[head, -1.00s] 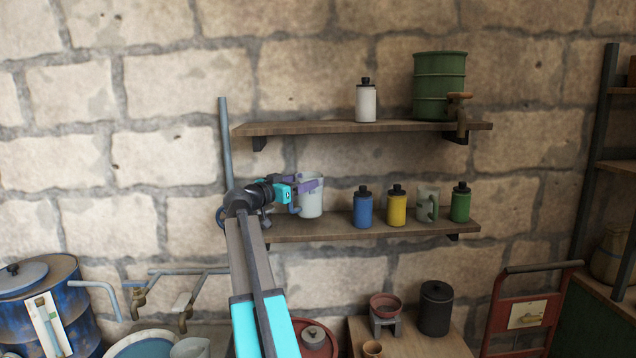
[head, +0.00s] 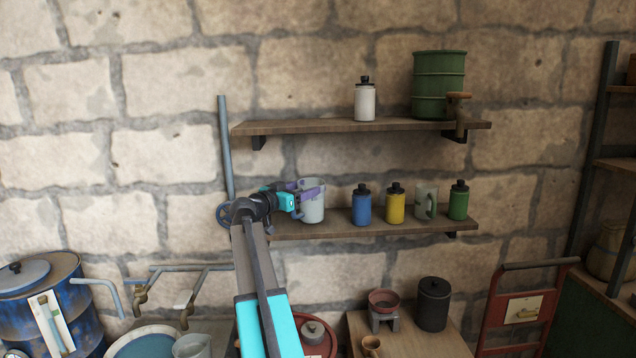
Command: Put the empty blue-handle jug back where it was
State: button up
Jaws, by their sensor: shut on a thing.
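The jug (head: 314,210), a pale grey vessel, is upright at the left part of the lower shelf (head: 350,229). Its base is at or just above the board; I cannot tell if it touches. My gripper (head: 308,192) reaches in from the left with its purple fingers at the jug's left side and is shut on it. The handle is on that left side, mostly hidden by the gripper; a bit of blue shows below the fingers. The jug's inside cannot be seen.
Right of the jug on this shelf stand a blue bottle (head: 361,207), a yellow bottle (head: 396,205), a grey-green mug (head: 425,203) and a green bottle (head: 458,202). The upper shelf (head: 330,127) is overhead. A vertical pipe (head: 225,150) stands left of the shelves.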

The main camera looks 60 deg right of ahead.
jog(key=shift+f, duration=0.2)
jog(key=shift+f+b, duration=0.3)
jog(key=shift+b, duration=0.3)
jog(key=o, duration=1.9)
jog(key=shift+r+p, duration=0.3)
jog(key=shift+p, duration=0.2)
jog(key=shift+r, duration=0.1)
jog(key=w+a+b, duration=0.2)
jog(key=a+b, duration=0.2)
jog(key=a, duration=0.8)
